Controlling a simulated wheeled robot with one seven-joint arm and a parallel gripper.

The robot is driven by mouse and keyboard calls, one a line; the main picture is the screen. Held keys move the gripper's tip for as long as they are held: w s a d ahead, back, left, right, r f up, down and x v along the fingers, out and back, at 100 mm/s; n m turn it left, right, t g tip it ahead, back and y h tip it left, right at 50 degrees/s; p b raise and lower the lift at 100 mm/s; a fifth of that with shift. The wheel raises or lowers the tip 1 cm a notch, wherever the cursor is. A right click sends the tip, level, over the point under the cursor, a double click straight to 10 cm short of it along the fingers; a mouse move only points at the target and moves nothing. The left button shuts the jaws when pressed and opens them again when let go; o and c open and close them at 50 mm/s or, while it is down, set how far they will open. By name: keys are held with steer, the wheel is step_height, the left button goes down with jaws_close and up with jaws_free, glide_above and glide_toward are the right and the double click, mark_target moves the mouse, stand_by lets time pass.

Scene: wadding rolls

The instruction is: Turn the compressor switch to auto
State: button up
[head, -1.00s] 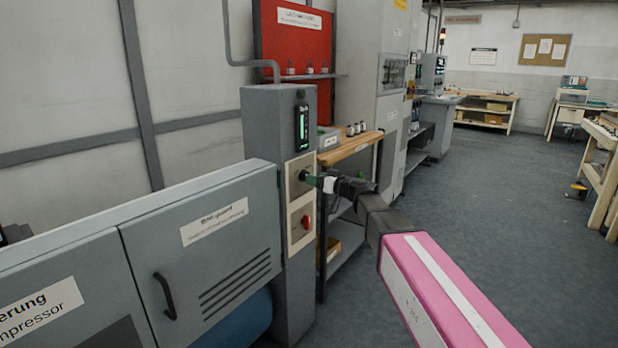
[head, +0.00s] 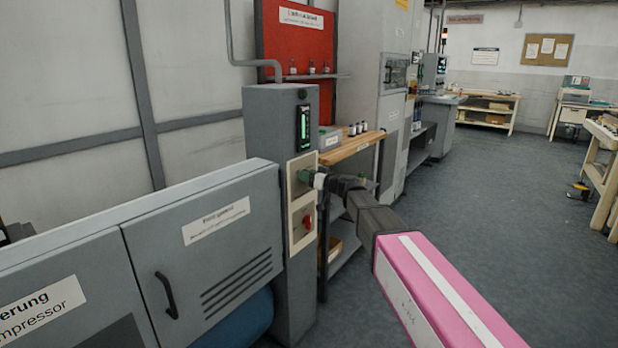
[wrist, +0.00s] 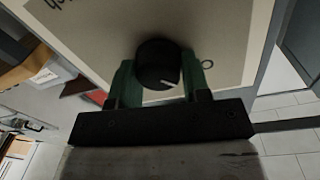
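The compressor switch is a round black knob (wrist: 158,62) with a white pointer mark, on a pale panel. In the wrist view it sits between the two green fingers of my gripper (wrist: 160,75), with no clear gap at either side. The mark points toward the lower right of that view. In the head view my gripper (head: 308,178) is at the upper part of the beige panel (head: 297,235) on the grey column and hides the knob.
A red switch (head: 307,222) is just below on the same panel. A lit green display (head: 303,128) is above. A grey cabinet (head: 210,250) stands to the left and a wooden shelf (head: 350,147) behind. The floor (head: 490,220) to the right is open.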

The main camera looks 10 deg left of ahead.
steer(key=shift+m, duration=0.3)
steer(key=m, duration=0.4)
steer(key=shift+w, duration=0.1)
steer(key=m, duration=0.4)
steer(key=shift+m, duration=0.3)
steer(key=m, duration=0.4)
steer(key=shift+w+d+f+g, duration=0.1)
steer(key=shift+g, duration=0.3)
steer(key=shift+m, duration=2)
steer(key=shift+f, duration=0.1)
steer(key=o, duration=0.9)
